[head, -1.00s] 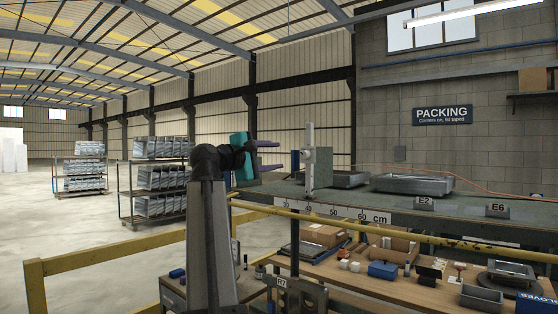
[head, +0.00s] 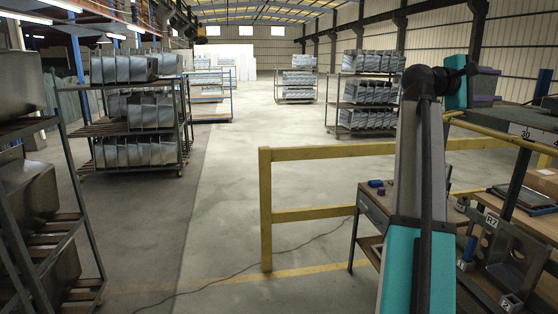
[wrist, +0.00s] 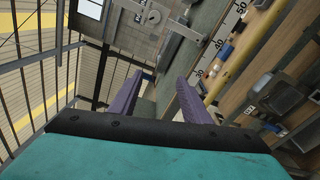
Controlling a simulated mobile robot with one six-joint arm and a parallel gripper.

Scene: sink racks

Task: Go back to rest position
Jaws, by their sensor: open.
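My gripper (head: 488,85), a teal body with two purple fingers, is at the right of the head view, at the top of my raised arm. In the wrist view my gripper (wrist: 158,92) has its fingers spread apart with nothing between them. It is held in the air beside the edge of the raised packing bench (head: 528,118), which carries a cm scale. I cannot tell the exact gap to the bench.
A yellow rail (head: 340,150) stands in front of my arm. A lower worktable (head: 378,208) with small items is at right. Racks of metal sinks stand at left (head: 140,150) and behind the rail (head: 368,90). The floor aisle (head: 235,170) between is clear.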

